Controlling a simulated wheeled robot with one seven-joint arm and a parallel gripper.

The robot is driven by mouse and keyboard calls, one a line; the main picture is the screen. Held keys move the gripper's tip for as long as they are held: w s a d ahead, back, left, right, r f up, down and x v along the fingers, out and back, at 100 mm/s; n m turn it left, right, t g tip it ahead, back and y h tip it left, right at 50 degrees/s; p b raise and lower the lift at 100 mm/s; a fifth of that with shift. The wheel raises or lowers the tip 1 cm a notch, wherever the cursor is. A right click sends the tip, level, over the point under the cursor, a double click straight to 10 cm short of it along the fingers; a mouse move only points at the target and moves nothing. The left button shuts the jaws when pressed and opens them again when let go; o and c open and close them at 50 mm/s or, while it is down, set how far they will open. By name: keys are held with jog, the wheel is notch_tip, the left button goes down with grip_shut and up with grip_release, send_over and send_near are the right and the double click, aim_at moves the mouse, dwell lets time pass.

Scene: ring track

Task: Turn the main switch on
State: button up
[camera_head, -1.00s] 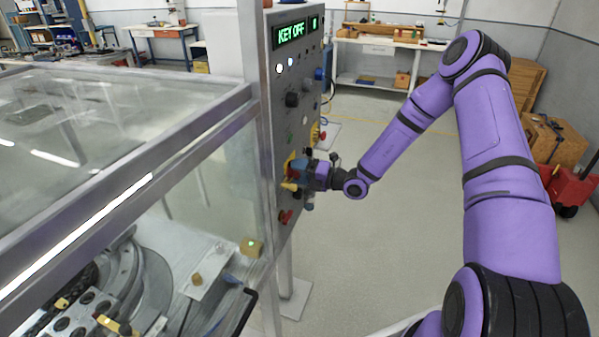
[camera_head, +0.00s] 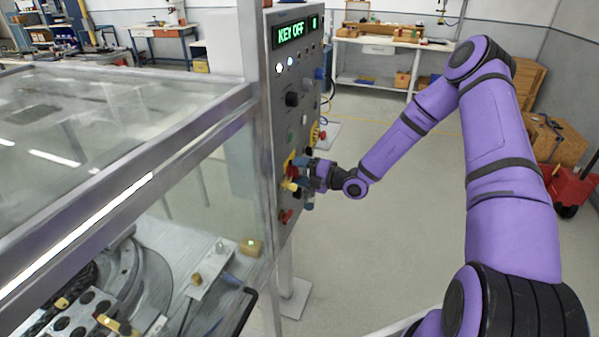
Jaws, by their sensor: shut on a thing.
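The grey control panel (camera_head: 280,120) stands upright at the corner of the glass-walled cabinet. Its green display (camera_head: 296,32) reads "KEY OFF". The main switch, a red handle on a yellow plate (camera_head: 290,171), is low on the panel's face. My gripper (camera_head: 301,172) reaches it from the right, and its blue-tipped fingers are shut on the red handle. The fingers hide much of the handle, so its exact angle is unclear.
A black knob (camera_head: 292,99) and a lower red knob (camera_head: 286,216) are on the same panel. The glass cabinet (camera_head: 120,130) fills the left. Open floor (camera_head: 390,240) lies right of the panel. A workbench (camera_head: 385,42) stands at the back.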

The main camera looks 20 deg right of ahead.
jog(key=o, duration=0.9)
jog(key=v, duration=1.1)
jog(key=shift+r, duration=0.1)
